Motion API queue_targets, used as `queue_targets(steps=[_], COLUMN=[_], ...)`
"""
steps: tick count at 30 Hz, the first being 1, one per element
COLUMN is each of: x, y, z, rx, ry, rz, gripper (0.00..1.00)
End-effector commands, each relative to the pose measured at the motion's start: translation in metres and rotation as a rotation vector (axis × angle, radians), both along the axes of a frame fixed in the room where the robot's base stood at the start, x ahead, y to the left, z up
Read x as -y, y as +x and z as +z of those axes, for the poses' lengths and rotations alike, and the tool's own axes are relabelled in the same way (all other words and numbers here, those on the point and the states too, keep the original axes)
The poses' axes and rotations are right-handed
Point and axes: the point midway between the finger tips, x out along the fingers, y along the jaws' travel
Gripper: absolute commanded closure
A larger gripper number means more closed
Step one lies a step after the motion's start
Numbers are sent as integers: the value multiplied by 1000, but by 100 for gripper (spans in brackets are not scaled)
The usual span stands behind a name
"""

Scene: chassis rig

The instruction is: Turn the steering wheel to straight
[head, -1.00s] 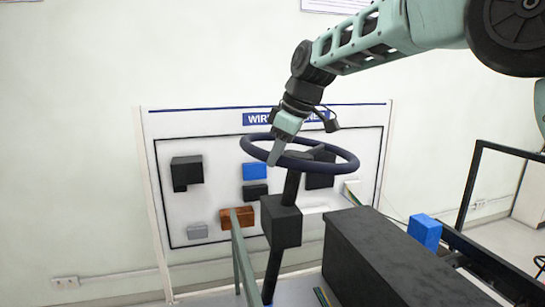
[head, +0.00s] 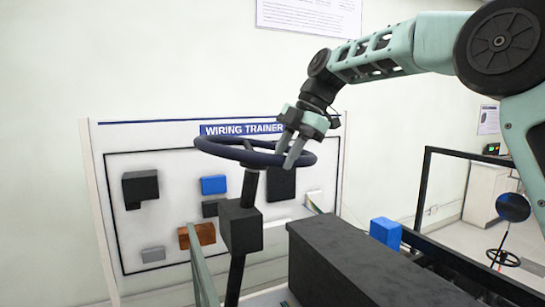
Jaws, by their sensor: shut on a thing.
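The dark steering wheel (head: 215,151) sits on top of a slanted black column in the head view, left of centre. My gripper (head: 291,158) comes down from the upper right and is shut on the right part of the wheel's rim.
A wiring trainer board (head: 125,240) with several blocks stands behind the wheel. A long black box (head: 350,262) and a blue block (head: 386,232) lie to the right. A black frame (head: 424,190) rises further right. A black box (head: 240,228) sits on the column.

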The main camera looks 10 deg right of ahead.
Motion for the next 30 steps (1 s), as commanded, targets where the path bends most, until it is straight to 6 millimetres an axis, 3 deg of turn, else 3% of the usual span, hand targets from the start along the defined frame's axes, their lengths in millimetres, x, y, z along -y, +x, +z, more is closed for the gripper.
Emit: queue_targets(steps=[9,24,25,27,30], x=[16,18,18,18,18], y=[6,7,7,7,7], z=[-2,-1,-1,-2,-2], rx=[21,26,26,26,24], ry=[4,3,3,3,3], rz=[105,123,123,122,123], gripper=[100,100,72,53,53])
